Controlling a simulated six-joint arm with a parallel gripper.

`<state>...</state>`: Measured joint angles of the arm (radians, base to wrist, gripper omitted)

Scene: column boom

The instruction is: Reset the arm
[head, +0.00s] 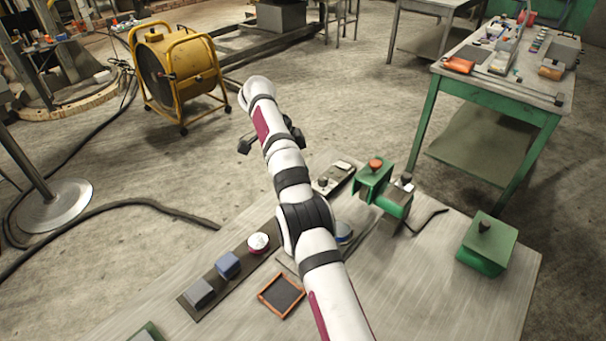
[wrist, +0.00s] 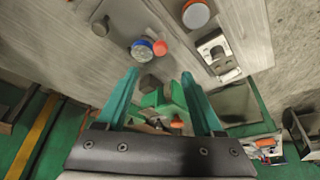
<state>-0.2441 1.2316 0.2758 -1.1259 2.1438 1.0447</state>
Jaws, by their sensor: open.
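My arm (head: 292,177) rises from the bottom of the head view across the workbench, its upper end beyond the bench's far edge. In the wrist view my gripper (wrist: 160,78) shows two teal fingers spread well apart, with nothing between them. Past the fingertips are a blue round piece (wrist: 141,50) and a red-orange round piece (wrist: 160,48); the gripper appears apart from them. A green device (wrist: 165,100) shows beyond and between the fingers. In the head view the fingers are hard to make out.
The workbench (head: 420,300) holds a green clamp-like device (head: 374,184), a green box with a black knob (head: 487,246), a blue block (head: 228,264), a grey block (head: 199,292) and an orange-framed tray (head: 281,312). A yellow fan (head: 180,68) and a green table (head: 500,100) stand beyond.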

